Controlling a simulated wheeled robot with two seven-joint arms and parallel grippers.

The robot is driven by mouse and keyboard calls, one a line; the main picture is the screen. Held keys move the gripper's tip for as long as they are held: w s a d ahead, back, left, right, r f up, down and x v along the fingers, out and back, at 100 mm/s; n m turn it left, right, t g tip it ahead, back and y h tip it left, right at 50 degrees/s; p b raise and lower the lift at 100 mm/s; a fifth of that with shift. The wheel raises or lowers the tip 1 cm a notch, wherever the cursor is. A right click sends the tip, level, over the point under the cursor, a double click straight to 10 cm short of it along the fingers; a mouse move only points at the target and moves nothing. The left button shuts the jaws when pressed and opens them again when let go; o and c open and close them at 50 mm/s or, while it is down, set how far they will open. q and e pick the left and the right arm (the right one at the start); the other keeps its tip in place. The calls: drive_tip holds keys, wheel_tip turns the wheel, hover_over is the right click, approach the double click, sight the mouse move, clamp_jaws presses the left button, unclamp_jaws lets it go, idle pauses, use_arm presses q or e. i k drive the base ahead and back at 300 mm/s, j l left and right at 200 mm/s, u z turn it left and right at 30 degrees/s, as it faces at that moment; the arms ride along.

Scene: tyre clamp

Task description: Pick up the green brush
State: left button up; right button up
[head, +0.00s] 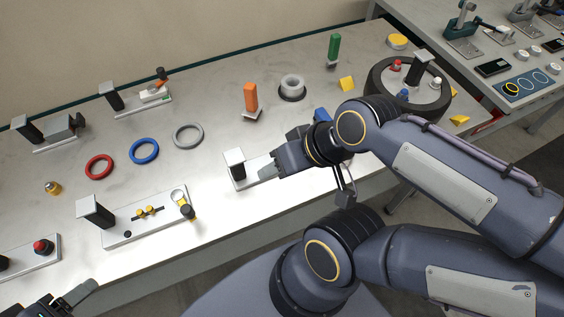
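The green brush (334,47) stands upright at the back of the table, right of centre, with its handle up and its bristle end down on the tabletop. My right gripper (264,168) is low over the front of the table, well to the left of and in front of the green brush, not touching it. Its fingers are close to a small clamp fixture, and I cannot see the gap between them. My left gripper (84,296) is at the bottom left edge, mostly cut off, far from the brush.
An orange brush (250,97) stands left of the green one. A black tyre (376,87) holds small parts at the right. The clamp fixture (236,161) is beside my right gripper. Coloured rings lie left.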

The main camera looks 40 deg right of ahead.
sight(333, 59)
drive_tip(key=k+z, duration=0.2)
drive_tip(key=z, duration=0.3)
drive_tip(key=k+z, duration=0.2)
drive_tip(key=z, duration=0.25)
drive_tip(key=k+l+z, duration=0.15)
drive_tip(key=z, duration=0.35)
